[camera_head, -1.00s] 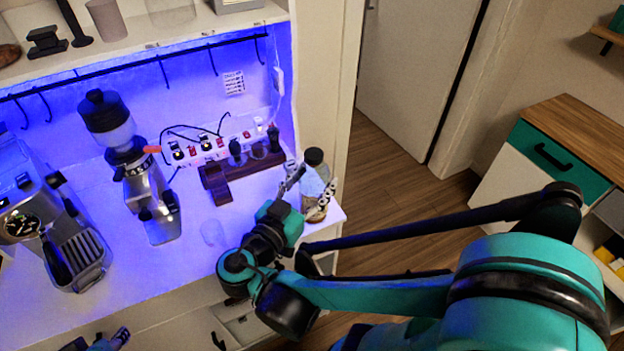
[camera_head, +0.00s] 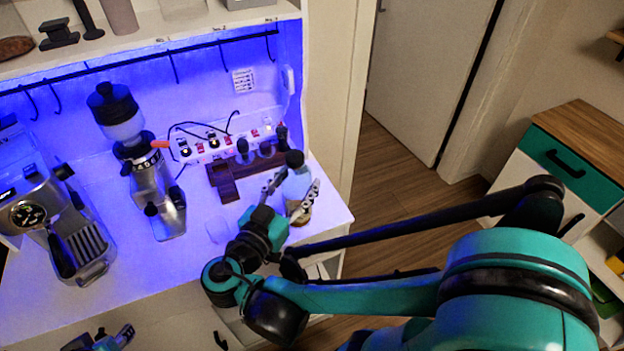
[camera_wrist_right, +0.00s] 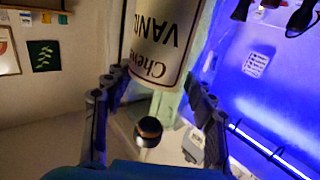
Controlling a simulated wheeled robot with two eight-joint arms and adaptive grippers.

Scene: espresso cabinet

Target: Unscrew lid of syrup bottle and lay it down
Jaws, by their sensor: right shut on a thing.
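My right gripper (camera_head: 291,193) is shut on the bottle's body, one finger on each side.
A dark wooden holder (camera_head: 222,183) and a power strip (camera_head: 220,147) stand behind the bottle. A grinder (camera_head: 155,195) and an espresso machine (camera_head: 60,215) stand to the left. The counter (camera_head: 120,265) is clear at the front. A shelf (camera_head: 150,40) with hooks hangs above.

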